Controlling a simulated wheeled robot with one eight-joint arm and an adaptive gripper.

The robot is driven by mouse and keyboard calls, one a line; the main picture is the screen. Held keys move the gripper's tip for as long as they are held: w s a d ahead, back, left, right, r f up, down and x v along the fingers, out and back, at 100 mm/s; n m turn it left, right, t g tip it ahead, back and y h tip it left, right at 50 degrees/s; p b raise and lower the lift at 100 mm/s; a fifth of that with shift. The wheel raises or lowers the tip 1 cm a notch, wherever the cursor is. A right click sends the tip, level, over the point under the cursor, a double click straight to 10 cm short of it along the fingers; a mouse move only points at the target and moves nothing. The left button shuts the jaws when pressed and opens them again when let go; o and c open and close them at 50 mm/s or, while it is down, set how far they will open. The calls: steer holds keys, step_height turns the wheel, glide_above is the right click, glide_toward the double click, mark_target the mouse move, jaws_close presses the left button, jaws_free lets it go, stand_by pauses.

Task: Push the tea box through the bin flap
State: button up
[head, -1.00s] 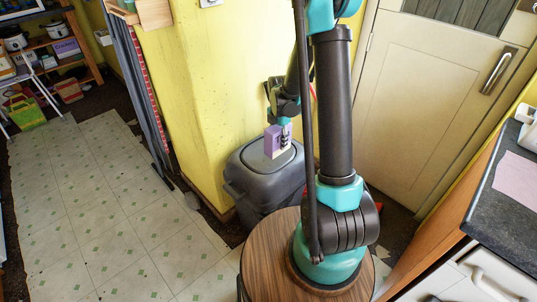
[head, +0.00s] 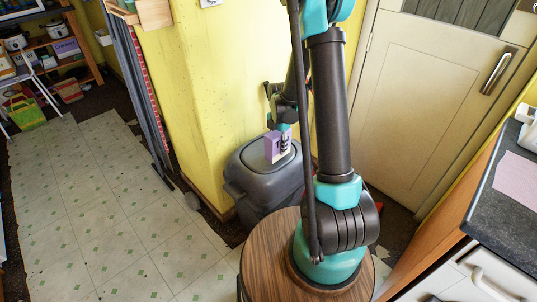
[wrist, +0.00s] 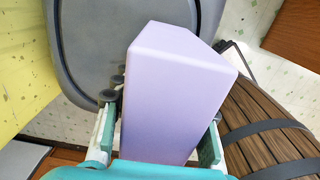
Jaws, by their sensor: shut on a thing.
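The tea box is a purple block with a pale lower part in the head view (head: 271,147). It also fills the middle of the wrist view (wrist: 175,90). My gripper (head: 284,142) is shut on it, with a finger on either side in the wrist view (wrist: 163,135). The grey bin (head: 262,190) stands in the corner by the yellow wall. The box is over the lid, at the bin flap (head: 285,163). I cannot tell whether the box touches the flap. The grey lid also shows behind the box in the wrist view (wrist: 92,45).
The yellow wall (head: 210,90) rises close behind the bin. A cream door (head: 430,110) is to the right, and a dark worktop (head: 505,215) is at the right edge. The tiled floor (head: 100,220) at left is largely clear.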

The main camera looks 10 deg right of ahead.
steer(key=shift+f, duration=1.6)
steer(key=o, duration=1.4)
steer(key=shift+r, duration=4.95)
